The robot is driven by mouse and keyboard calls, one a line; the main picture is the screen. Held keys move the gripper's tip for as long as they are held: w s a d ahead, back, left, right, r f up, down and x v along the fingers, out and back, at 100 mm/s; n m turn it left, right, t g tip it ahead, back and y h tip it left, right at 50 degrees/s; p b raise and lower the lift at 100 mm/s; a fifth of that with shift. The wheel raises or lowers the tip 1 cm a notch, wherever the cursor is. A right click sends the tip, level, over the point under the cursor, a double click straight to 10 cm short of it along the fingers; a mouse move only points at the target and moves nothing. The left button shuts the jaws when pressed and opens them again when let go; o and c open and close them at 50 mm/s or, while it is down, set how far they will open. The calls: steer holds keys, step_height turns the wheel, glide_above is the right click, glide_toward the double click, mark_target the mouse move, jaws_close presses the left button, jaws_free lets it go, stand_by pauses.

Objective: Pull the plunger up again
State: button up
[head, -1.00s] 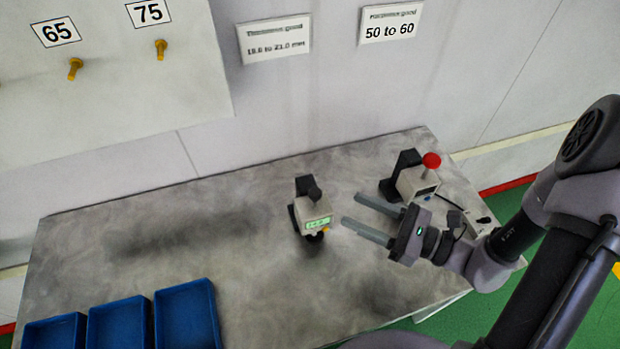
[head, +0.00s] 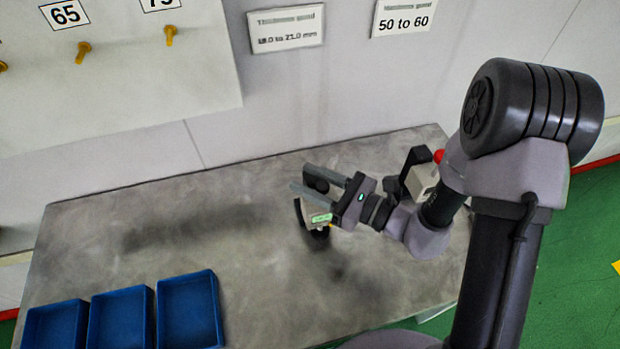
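The thickness gauge (head: 320,217), a small pale device with a lit green display, stands on the grey table. Its dark plunger top (head: 317,185) shows between the two fingers of my gripper (head: 300,178). The fingers are apart, one on the far side of the plunger top and one on the near side. I cannot tell whether either finger touches it. The gripper and fingers hide much of the gauge's upper part, and the display reading is too small to read.
A second device with a red knob (head: 438,156) stands to the right, partly behind my arm. Blue trays (head: 187,277) lie at the table's front left. The table's left middle (head: 180,225) is clear. Signs and yellow pegs (head: 83,50) are on the wall.

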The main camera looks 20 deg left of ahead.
jaws_close()
stand_by(1.2)
